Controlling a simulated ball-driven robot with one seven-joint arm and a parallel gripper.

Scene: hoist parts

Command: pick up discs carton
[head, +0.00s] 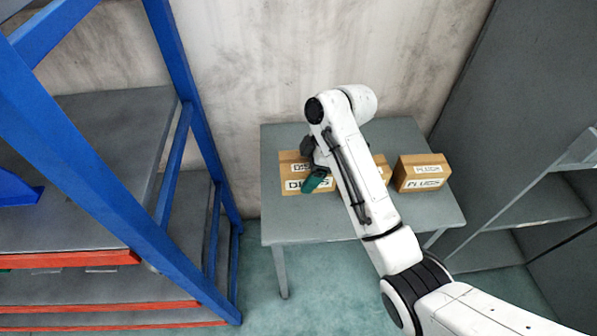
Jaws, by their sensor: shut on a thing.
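The discs carton (291,176) is a brown cardboard box with white labels, partly readable as "DISCS". It is on or just above the left part of the grey table (279,232); I cannot tell if it touches the top. My gripper (316,180), dark with a green part, is at the carton's right side and shut on it. My white arm and the gripper hide the carton's right part and the fingertips.
A brown plugs carton (421,173) stands on the table's right side. Another carton (381,164) shows partly behind my arm. A blue-framed rack (190,120) with grey shelves is at left, a grey shelf unit (530,205) at right. The table's front strip is clear.

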